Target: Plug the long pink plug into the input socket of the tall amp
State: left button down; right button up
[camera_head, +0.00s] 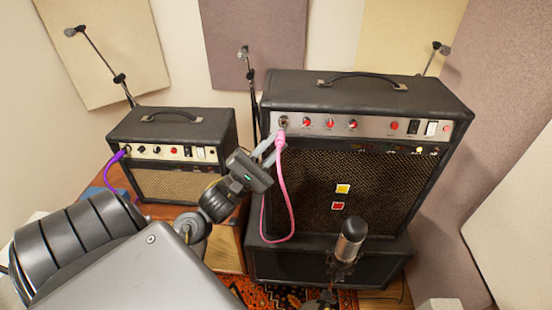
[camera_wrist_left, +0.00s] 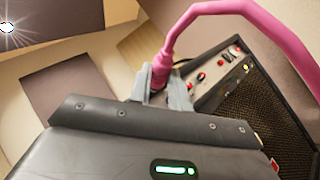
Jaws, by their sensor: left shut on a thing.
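The tall amp (camera_head: 455,115) is black with a silver control panel and stands on a dark cabinet. Its input socket (camera_head: 283,121) is at the left end of that panel. My left gripper (camera_head: 273,146) is shut on the pink plug (camera_head: 280,139), just below and in front of the socket. The pink cable (camera_head: 282,180) hangs from it in a loop down the amp's front. In the left wrist view the pink plug (camera_wrist_left: 161,66) sits between the grey fingertips, with the amp's panel (camera_wrist_left: 215,78) to the right. The plug's tip is hidden there. I cannot tell whether it touches the socket. My right gripper is out of view.
A smaller amp (camera_head: 215,125) with a purple plug (camera_head: 117,156) in its panel stands on a wooden cabinet at left. A microphone (camera_head: 350,240) stands in front of the tall amp. Microphone stands (camera_head: 121,80) rise behind the amps.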

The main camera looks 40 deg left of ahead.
pick_arm(q)
jog(key=w+a+f+b, duration=0.3)
jog(key=w+a+b, duration=0.1)
jog(key=w+b, duration=0.2)
jog(key=shift+a, duration=0.15)
dwell(0.7)
jog(key=shift+s+r, duration=0.1)
jog(key=shift+s, duration=0.05)
jog(key=shift+p, duration=0.35)
jog(key=shift+w+a+p, duration=0.1)
jog(key=shift+w+p, duration=0.1)
jog(key=shift+p, duration=0.2)
dwell(0.5)
